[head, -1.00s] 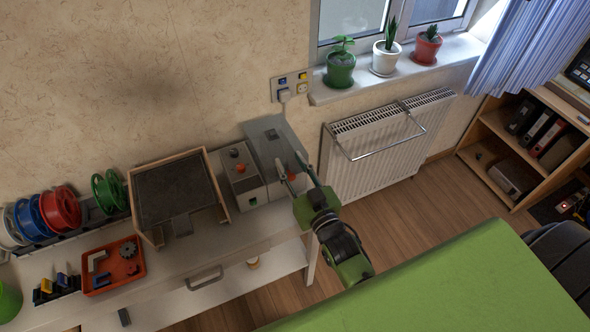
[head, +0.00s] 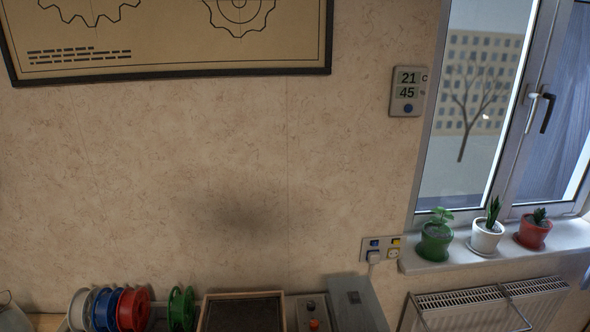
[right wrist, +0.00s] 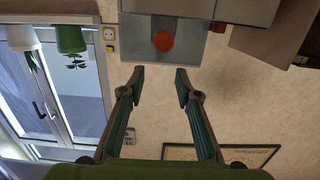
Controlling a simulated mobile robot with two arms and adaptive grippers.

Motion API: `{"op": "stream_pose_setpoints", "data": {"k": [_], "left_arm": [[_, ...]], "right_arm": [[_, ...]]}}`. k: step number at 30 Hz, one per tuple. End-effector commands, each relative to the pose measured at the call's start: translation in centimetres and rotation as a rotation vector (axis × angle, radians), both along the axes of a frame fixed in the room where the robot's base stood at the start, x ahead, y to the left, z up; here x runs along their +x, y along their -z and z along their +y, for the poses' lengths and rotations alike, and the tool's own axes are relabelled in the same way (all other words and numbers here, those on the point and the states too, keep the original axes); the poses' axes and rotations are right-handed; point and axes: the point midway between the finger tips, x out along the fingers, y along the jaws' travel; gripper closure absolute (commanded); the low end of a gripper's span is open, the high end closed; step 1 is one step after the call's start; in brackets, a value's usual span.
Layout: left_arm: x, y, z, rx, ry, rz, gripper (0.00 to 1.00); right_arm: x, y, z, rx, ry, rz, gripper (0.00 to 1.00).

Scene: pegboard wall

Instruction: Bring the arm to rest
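My right gripper (right wrist: 160,73) shows in the right wrist view, with its two fingers spread apart and nothing between them. Its fingertips point toward a grey box (right wrist: 134,40) with a round orange-red button (right wrist: 163,41). I cannot tell whether the fingers touch the box; a strip of wall shows between them in the picture. Neither arm shows in the head view now. My left gripper is in no current view.
The head view shows a grey box (head: 357,306), a control box (head: 312,314) with an orange button, a wooden-framed tray (head: 206,314), and colored spools (head: 132,310) along the bottom. Potted plants (head: 486,236) stand on the windowsill, above a radiator (head: 490,305).

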Motion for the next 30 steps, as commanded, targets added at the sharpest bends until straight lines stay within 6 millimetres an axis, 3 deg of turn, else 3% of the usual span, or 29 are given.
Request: {"op": "stream_pose_setpoints", "data": {"k": [8,15,21,30], "left_arm": [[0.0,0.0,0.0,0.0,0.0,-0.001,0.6],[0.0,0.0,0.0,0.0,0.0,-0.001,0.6],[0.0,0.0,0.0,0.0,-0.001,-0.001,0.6],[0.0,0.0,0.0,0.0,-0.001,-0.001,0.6]], "right_arm": [[-3.7,3.5,-0.2,-0.035,-0.007,0.348,0.69],[-10.5,5.8,-0.1,-0.071,-0.033,0.689,0.69],[-16.4,6.3,-0.1,-0.101,-0.059,0.915,0.69],[-23.3,5.7,-0.2,-0.138,-0.092,1.144,0.69]]}}
